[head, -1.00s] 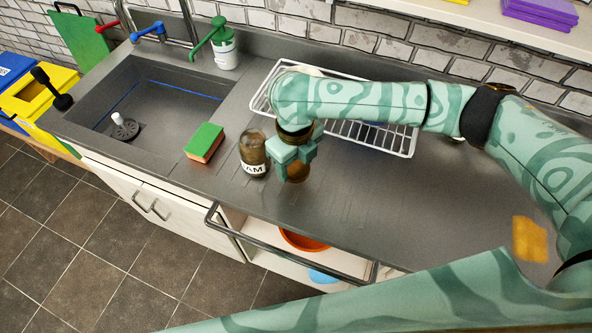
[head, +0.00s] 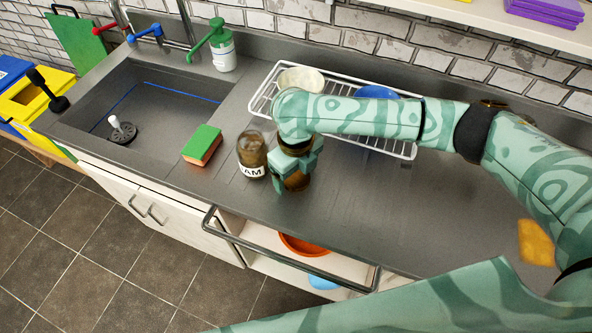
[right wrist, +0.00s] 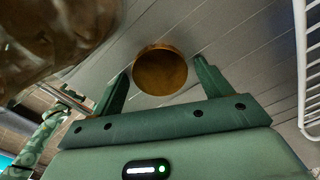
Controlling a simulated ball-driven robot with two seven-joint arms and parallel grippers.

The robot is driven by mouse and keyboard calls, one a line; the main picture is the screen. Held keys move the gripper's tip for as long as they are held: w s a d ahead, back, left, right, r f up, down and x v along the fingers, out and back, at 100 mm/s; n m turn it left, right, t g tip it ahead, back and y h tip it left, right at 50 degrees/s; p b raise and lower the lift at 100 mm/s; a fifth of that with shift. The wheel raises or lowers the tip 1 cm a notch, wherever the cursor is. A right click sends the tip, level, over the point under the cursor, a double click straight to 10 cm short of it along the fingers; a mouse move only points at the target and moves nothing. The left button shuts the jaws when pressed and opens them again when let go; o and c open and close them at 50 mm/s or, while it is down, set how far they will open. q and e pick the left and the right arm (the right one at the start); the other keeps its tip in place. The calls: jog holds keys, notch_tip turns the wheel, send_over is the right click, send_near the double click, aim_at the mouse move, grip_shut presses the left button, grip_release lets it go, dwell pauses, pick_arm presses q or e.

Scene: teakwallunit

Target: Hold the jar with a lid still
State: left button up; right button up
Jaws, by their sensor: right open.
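A brown jar (head: 298,182) stands on the steel counter, mostly hidden beneath my right gripper (head: 296,173). In the right wrist view its round, golden-brown lid (right wrist: 160,71) lies between the two open fingers (right wrist: 158,82). I see no clear contact between the fingers and the jar. A second, brown glass jar (head: 252,152) with a white label, partly readable as "AM", stands upright just left of the gripper. It also shows large and blurred at the upper left of the right wrist view (right wrist: 50,40). My left gripper is not in view.
A white wire dish rack (head: 403,152) with a pale bowl (head: 301,79) and a blue dish (head: 377,92) is behind my right arm. A green-topped sponge (head: 203,144) lies left of the jars, beside the sink (head: 165,100). The counter to the right is mostly clear.

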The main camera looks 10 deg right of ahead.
aim_at(296, 177)
notch_tip(296, 177, up, 12)
jog(key=p, duration=0.4)
jog(key=shift+r, duration=0.15)
